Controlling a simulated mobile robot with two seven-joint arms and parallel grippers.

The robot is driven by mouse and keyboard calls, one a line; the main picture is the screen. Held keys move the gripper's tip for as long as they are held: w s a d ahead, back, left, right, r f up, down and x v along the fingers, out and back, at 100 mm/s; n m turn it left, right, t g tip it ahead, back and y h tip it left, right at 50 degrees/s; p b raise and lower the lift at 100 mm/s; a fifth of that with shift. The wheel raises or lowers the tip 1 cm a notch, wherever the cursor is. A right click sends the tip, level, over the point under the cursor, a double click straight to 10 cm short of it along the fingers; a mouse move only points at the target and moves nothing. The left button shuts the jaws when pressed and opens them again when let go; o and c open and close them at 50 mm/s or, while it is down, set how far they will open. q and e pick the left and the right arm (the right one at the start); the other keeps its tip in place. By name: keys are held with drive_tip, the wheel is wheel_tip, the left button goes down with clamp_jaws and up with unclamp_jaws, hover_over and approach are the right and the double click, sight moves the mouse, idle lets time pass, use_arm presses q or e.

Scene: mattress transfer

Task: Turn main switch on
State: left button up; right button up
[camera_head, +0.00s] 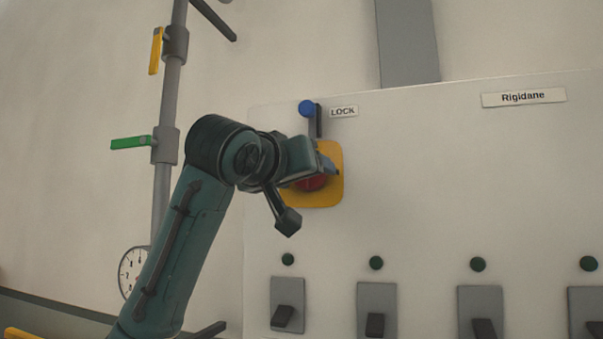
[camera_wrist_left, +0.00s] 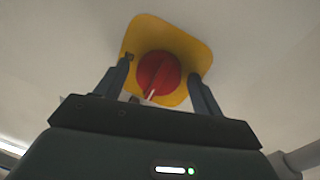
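The main switch is a red round knob (camera_head: 313,184) on a yellow square plate (camera_head: 332,195) on the panel. In the left wrist view the red knob (camera_wrist_left: 158,73) shows a raised grip across its middle, on the yellow plate (camera_wrist_left: 185,45). My left gripper (camera_head: 328,172) is in front of the knob in the head view and hides part of it. In the left wrist view my left gripper (camera_wrist_left: 160,85) is open, with one finger on each side of the knob. I cannot tell whether the fingers touch it. My right gripper is not in view.
A blue-tipped lever (camera_head: 306,108) beside a LOCK label (camera_head: 343,112) is just above the plate. Several grey switches (camera_head: 377,310) with green lights sit lower on the panel. A pipe (camera_head: 167,105) with yellow and green valve handles stands left.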

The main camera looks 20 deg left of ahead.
use_arm(q)
drive_tip(key=c, duration=0.8)
drive_tip(key=shift+m, duration=0.4)
drive_tip(key=m, duration=0.5)
drive_tip(key=m+y, duration=0.1)
drive_tip(key=m, duration=0.4)
drive_tip(key=m+g+y, duration=0.1)
drive_tip(key=m, duration=0.4)
drive_tip(key=shift+a+r+m, duration=0.2)
drive_tip(key=shift+r+m, duration=0.2)
drive_tip(key=o, duration=1)
drive_tip(key=shift+c, duration=0.2)
